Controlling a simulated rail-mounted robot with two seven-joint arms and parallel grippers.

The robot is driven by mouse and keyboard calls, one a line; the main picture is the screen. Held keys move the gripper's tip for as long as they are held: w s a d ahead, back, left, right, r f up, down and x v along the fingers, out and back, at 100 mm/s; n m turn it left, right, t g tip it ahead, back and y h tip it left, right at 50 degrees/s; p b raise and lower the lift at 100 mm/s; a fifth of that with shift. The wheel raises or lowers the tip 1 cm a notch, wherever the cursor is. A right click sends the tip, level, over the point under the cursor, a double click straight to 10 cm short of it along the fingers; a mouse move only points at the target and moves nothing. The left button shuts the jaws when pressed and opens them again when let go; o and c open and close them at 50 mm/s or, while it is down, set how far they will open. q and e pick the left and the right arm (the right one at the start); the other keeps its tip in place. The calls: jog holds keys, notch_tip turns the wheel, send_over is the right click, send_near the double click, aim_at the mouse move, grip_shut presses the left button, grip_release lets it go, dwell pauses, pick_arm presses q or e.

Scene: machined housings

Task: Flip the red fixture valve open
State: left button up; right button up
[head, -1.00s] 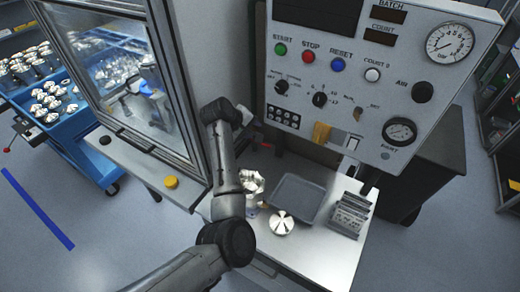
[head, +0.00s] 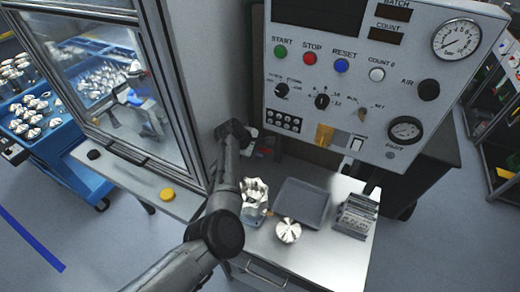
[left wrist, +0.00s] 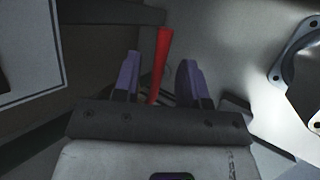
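In the left wrist view the red valve handle (left wrist: 163,55) stands as a narrow upright bar between the purple fingertips of my left gripper (left wrist: 158,68). The valve body is hidden in the dark area behind the gripper. In the head view my left gripper (head: 248,133) is mostly hidden behind my wrist, beside the enclosure, and I cannot make out the red handle there. My right gripper is not in view.
A control panel (head: 350,100) hangs at right above a bench. The bench holds a grey tray (head: 301,203), a round metal part (head: 288,231), a metal housing (head: 253,196) and a slotted rack (head: 356,215). A glass-doored enclosure (head: 120,95) stands close left of my arm.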

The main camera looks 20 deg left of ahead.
pick_arm(q)
jog(key=shift+w+d+f, duration=0.15)
jog(key=shift+w+f, duration=0.05)
jog(key=shift+f, duration=0.1)
jog(key=shift+c, duration=0.4)
grip_shut()
